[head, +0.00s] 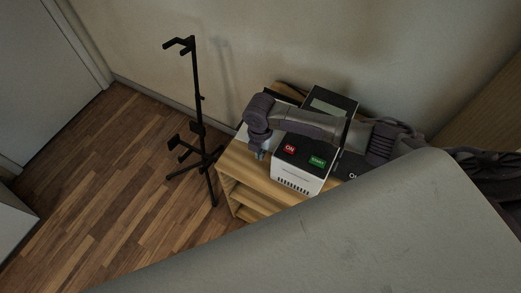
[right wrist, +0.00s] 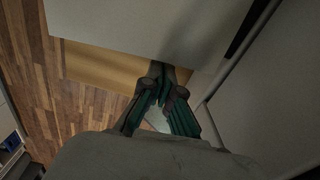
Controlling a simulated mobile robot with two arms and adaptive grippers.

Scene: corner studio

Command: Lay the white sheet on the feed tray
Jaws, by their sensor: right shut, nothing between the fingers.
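A white machine (head: 295,182) with a black top panel, a red ON button and a green START button stands on a wooden shelf unit. My right arm reaches across it from the right. My right gripper (head: 259,153) hangs at the machine's left side, over the shelf top. In the right wrist view the gripper (right wrist: 163,94) is shut and empty. A pale patch (head: 242,132) shows left of the machine, partly under my arm; I cannot tell whether it is the white sheet. I cannot make out the feed tray for certain. My left gripper is out of view.
The wooden shelf unit (head: 229,172) stands against the wall. A dark panelled object (head: 332,101) is behind my forearm. A black stand (head: 197,100) is left of the shelf. The wood floor (head: 110,170) farther left is clear.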

